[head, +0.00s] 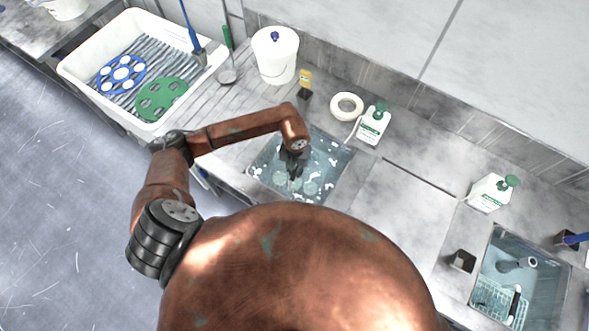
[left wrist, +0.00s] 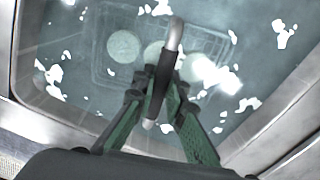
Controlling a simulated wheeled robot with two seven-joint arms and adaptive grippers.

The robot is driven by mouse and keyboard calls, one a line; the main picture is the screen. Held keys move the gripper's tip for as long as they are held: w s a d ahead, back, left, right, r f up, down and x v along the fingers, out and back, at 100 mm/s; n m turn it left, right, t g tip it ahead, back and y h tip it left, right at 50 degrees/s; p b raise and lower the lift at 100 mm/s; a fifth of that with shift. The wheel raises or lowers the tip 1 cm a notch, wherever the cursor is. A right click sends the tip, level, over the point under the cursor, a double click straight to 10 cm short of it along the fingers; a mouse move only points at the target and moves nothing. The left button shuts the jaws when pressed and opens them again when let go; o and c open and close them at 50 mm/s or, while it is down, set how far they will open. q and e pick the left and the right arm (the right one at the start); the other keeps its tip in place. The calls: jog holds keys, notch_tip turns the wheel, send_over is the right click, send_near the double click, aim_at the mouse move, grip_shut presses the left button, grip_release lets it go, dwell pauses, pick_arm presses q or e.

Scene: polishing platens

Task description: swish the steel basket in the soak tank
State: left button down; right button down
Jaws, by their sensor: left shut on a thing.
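The soak tank (head: 333,172) is a sunken basin of greyish water with white foam patches. The steel basket (left wrist: 174,38) shows in the left wrist view by its upright handle, with a bare steel bend and a black grip. Its wire body is blurred under the water, with pale round discs (left wrist: 123,46) in it. My left gripper (head: 292,165) reaches down over the tank. In the left wrist view its green-sided fingers (left wrist: 163,97) are closed on the black grip. The fingers and arm hide part of the basket in the head view. My right gripper is out of view.
A white tub (head: 75,72) with blue and green discs stands left. A white bucket (head: 275,58), a tape roll (head: 346,106) and a white bottle (head: 373,126) stand behind the tank. A second basin (head: 545,290) with a tap and wire rack lies right. The counter between is clear.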

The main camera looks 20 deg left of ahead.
pick_arm(q)
jog(key=shift+r, duration=0.2)
dwell(0.4)
jog(key=shift+r+p, duration=0.8)
jog(key=shift+r, duration=0.25)
jog(key=shift+f+b, duration=0.85)
jog(key=shift+f, duration=0.35)
jog(key=shift+r, duration=0.1)
